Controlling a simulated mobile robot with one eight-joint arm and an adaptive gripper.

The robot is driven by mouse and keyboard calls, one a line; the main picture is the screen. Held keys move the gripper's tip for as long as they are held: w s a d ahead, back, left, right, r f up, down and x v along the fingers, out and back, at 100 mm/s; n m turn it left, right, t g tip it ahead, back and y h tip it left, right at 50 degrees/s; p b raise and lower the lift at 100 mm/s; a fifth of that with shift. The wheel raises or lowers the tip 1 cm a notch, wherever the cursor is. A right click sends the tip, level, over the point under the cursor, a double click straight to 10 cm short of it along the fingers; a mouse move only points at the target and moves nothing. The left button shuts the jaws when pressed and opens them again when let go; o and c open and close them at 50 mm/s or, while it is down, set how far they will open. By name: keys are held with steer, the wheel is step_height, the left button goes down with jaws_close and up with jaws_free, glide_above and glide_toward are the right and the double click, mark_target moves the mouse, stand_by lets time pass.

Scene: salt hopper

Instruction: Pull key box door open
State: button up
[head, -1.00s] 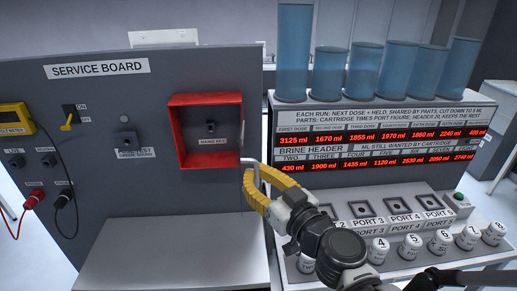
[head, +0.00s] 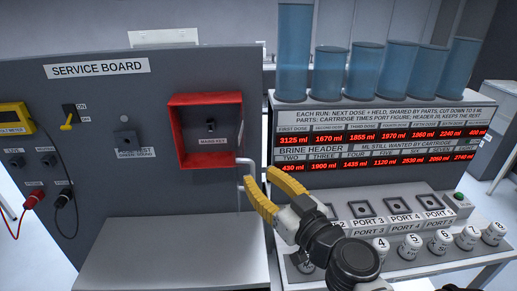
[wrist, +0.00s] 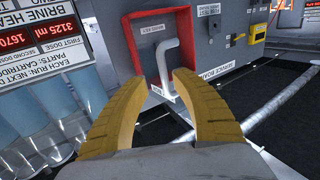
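The red key box (head: 174,131) is mounted on the grey service board. Its front shows a grey inner face with a small dark knob (head: 210,127) above a "MAINS KEY" label. In the wrist view the handle's lower end lies between the fingertips (wrist: 160,88), with no grip visible.
To the right stands the brine console (head: 370,113) with blue cylinders, red displays, ports and several numbered white cartridges. A switch (head: 70,117), yellow meter (head: 14,118) and cabled plugs are left on the board. The grey ledge (head: 175,250) below the box is clear.

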steer(key=shift+v, duration=2.65)
